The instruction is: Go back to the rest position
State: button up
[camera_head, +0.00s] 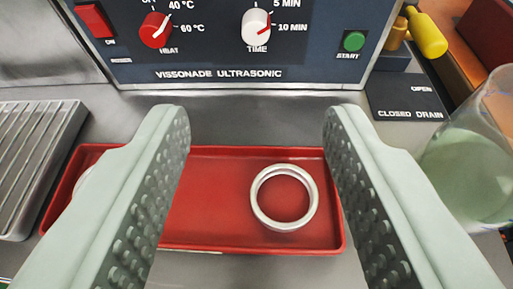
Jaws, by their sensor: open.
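My gripper (257,125) is open, with its two pale green studded fingers spread wide and nothing between them. Beyond and below the fingers lies a red tray (215,215). A silver bearing ring (259,201) lies flat in the right part of the tray, seen between the fingers and apart from both. A pale curved edge (86,176) shows at the tray's left end, mostly hidden behind the left finger; it may be another ring.
An ultrasonic cleaner panel (215,73) with red and white knobs stands at the back. A ribbed metal rack (35,150) is at left. A glass beaker (470,165) of greenish liquid stands at right, close to the right finger. A yellow drain handle (428,37) is at upper right.

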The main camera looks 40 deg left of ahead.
jog(key=shift+s+d+r, duration=0.1)
jog(key=shift+s+d, duration=0.15)
jog(key=shift+s, duration=0.05)
jog(key=s+a+r+m+t+h, duration=0.2)
jog(key=s+a+r+t+h, duration=0.15)
jog(key=s+r, duration=0.55)
jog(key=s+a+r+m+t+h, duration=0.1)
jog(key=s+a+r+t+h, duration=0.4)
jog(key=r, duration=0.7)
jog(key=s+a+f+m+g, duration=0.1)
jog(key=s+m, duration=0.1)
jog(key=s, duration=1)
jog(key=s+f+m+g, duration=0.1)
jog(key=s+f+m, duration=0.1)
jog(key=s, duration=1.1)
jog(key=shift+s+a, duration=0.3)
jog(key=shift+a, duration=0.05)
jog(key=shift+h, duration=0.25)
